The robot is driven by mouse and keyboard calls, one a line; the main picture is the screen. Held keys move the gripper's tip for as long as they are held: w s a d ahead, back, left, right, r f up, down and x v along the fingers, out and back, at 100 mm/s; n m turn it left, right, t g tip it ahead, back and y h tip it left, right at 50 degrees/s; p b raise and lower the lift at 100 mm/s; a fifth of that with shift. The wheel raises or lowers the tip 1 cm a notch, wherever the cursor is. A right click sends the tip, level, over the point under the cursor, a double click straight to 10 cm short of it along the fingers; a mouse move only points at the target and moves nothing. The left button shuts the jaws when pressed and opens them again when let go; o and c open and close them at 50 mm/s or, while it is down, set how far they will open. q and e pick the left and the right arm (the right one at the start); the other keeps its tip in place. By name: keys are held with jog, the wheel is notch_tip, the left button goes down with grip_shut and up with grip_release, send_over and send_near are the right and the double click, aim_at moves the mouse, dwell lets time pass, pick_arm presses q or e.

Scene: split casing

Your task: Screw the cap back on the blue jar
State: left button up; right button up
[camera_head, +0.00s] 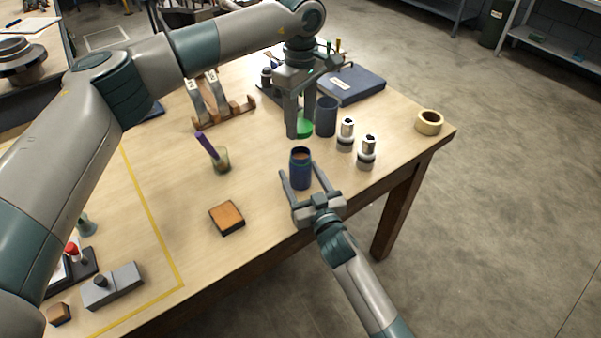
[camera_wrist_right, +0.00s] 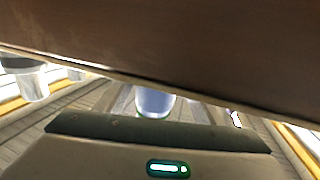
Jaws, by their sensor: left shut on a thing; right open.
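The blue jar (camera_head: 300,172) stands upright near the table's front edge, open at the top with a brownish inside. My right gripper (camera_head: 300,169) is open, with one finger on each side of the jar; I cannot tell whether either finger touches it. In the right wrist view a pale blue rounded shape (camera_wrist_right: 153,102), probably the jar, shows beyond a dark brown surface that hides much of that view. My left gripper (camera_head: 303,130) points down beyond the jar, shut on the green cap (camera_head: 305,128), which is partly hidden by a finger. The cap is apart from the jar.
A dark grey cup (camera_head: 326,117) stands close to the right of my left gripper. Two white-and-black cylinders (camera_head: 346,135) (camera_head: 366,153) stand right of the jar. A tape roll (camera_head: 429,122), orange block (camera_head: 227,217) and glass with a purple stick (camera_head: 220,160) are farther off.

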jog(key=shift+w+a, duration=0.15)
jog(key=shift+w, duration=0.25)
jog(key=c, duration=1.4)
pick_arm(q)
jog(key=shift+s+a+f, duration=0.1)
jog(key=shift+f, duration=1.1)
jog(key=shift+s+a+f, duration=0.1)
jog(key=shift+f, duration=1.05)
jog(key=shift+w+f, duration=0.1)
jog(key=shift+f, duration=0.9)
jog(key=shift+f, duration=0.6)
